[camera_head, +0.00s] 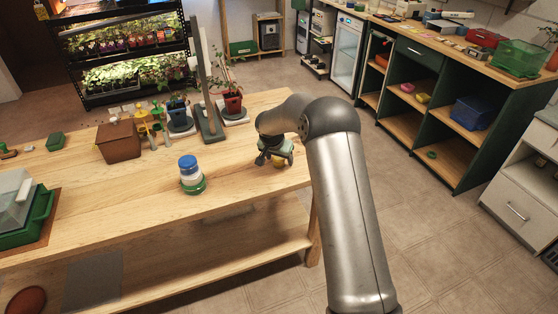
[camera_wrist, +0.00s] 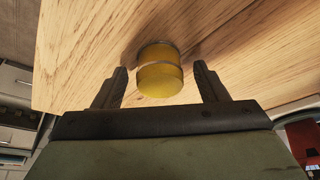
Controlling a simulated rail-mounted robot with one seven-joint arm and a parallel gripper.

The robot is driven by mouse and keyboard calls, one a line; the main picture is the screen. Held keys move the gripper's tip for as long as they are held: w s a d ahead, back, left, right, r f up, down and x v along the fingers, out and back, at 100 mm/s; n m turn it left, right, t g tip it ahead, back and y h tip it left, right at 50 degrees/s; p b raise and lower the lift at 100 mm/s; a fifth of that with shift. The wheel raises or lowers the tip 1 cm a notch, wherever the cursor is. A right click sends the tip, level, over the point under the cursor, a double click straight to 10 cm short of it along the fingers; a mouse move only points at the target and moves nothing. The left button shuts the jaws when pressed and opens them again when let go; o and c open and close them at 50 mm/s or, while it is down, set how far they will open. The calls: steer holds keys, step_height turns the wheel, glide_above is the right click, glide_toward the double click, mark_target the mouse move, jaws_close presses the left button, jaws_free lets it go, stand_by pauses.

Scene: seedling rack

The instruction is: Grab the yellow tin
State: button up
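The yellow tin (camera_wrist: 160,72) is a small round can with a metal-coloured rim. In the wrist view it stands on the wooden table (camera_wrist: 95,40), between and a little beyond my gripper's two dark fingers (camera_wrist: 160,88). The fingers are spread apart, with a gap on each side of the tin. In the head view my gripper (camera_head: 273,160) is low over the table's right end. Only a small part of the yellow tin (camera_head: 279,162) shows there, the rest hidden by the gripper.
A blue-capped jar with a green base (camera_head: 191,176) stands left of my gripper. A brown box (camera_head: 119,142) and potted plants, one in a red pot (camera_head: 233,104), stand behind. A green tray (camera_head: 38,219) is at the far left. The table between the jar and my gripper is clear.

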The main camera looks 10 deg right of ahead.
steer(key=c, duration=0.9)
steer(key=shift+r, duration=0.1)
steer(key=shift+c, duration=0.2)
